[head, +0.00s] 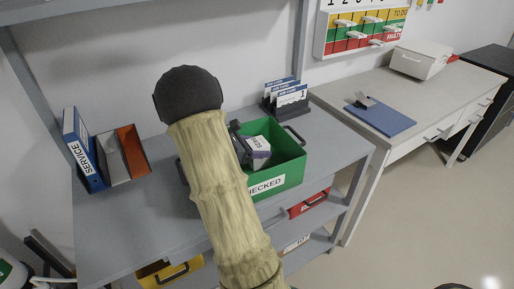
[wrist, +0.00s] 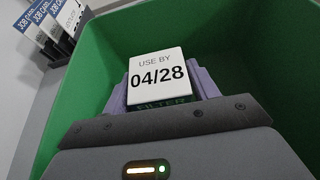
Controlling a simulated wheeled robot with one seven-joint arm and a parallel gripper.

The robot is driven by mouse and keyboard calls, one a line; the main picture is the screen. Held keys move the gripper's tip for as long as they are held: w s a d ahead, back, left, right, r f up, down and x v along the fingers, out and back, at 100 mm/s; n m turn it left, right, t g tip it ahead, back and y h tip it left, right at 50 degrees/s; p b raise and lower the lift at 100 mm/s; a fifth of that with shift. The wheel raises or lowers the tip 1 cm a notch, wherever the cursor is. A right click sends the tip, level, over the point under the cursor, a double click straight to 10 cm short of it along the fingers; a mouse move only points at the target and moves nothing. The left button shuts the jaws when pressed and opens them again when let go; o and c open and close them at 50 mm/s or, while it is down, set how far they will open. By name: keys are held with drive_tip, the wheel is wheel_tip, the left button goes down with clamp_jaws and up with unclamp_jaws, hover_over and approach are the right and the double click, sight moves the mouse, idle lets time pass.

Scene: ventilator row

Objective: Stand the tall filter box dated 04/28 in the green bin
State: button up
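The filter box (wrist: 157,76) reads "USE BY 04/28" on its white face, with "FILTER" on a green face below. In the wrist view it sits between the lavender fingers of my gripper (wrist: 160,88), which press on both its sides. The green bin (head: 291,172), with a label ending "HECKED", stands on the grey bench. Its walls (wrist: 88,75) surround the box in the wrist view. In the head view my gripper (head: 252,150) is inside the bin, and the box (head: 262,144) shows pale there. The box's lower end is hidden, so I cannot tell whether it touches the bin floor.
Job cards (head: 287,97) stand in a dark rack behind the bin. A blue "SERVICE" binder (head: 80,150) and an orange folder (head: 132,150) are on the left. A red bin (head: 308,203) and a yellow bin (head: 170,271) are on the shelf below. A blue mat (head: 380,118) lies on the right desk.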

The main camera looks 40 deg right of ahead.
drive_tip(key=shift+o, duration=1.1)
drive_tip(key=shift+f, duration=0.1)
drive_tip(key=shift+r+p, duration=0.25)
drive_tip(key=shift+p, duration=0.15)
drive_tip(key=v, duration=0.7)
drive_tip(key=shift+a, duration=0.2)
drive_tip(key=shift+w+r, duration=0.1)
drive_tip(key=shift+w, duration=0.05)
